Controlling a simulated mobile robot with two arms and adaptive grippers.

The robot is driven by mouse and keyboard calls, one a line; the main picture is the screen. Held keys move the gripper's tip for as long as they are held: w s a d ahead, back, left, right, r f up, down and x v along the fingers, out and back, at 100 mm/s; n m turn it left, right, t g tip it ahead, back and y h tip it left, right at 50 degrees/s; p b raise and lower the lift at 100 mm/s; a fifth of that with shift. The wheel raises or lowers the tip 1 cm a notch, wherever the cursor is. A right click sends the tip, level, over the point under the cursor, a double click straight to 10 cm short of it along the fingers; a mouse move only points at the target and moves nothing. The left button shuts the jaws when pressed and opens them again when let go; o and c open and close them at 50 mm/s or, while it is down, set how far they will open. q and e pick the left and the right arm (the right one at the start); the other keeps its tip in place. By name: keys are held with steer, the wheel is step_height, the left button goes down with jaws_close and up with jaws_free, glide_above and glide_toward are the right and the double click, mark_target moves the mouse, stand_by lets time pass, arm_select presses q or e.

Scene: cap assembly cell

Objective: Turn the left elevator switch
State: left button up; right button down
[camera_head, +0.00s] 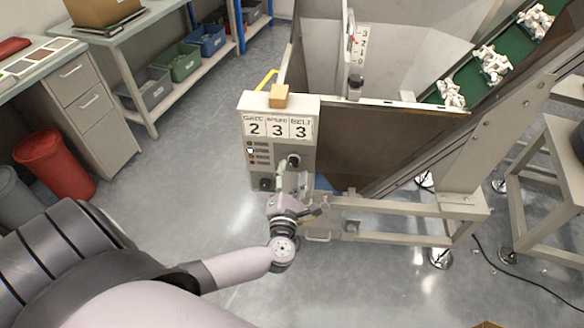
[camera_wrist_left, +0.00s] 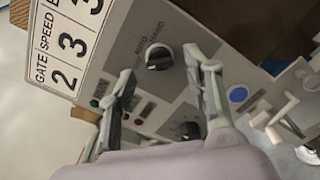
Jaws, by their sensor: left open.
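A grey control panel (camera_head: 280,146) carries two black knobs. One knob (camera_head: 293,160) is at upper right and the other (camera_head: 265,183) at lower left. In the left wrist view, the AUTO/HAND knob (camera_wrist_left: 158,57) lies between my fingertips, with the second knob (camera_wrist_left: 188,130) below it. The frames do not show which knob is named the left elevator switch. My left gripper (camera_head: 291,175) is open in front of the panel; its fingers (camera_wrist_left: 163,66) are spread on either side of the AUTO/HAND knob. Contact cannot be told. My right gripper is not in view.
A placard (camera_head: 278,128) reading 2, 3, 3 tops the panel, with a small box (camera_head: 279,95) above. A blue button (camera_wrist_left: 238,93) is beside the knobs. A hopper and green conveyor (camera_head: 470,80) stand right. Bare floor lies left of the panel.

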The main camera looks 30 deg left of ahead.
arm_select(q)
steer(key=shift+x, duration=1)
jaws_close()
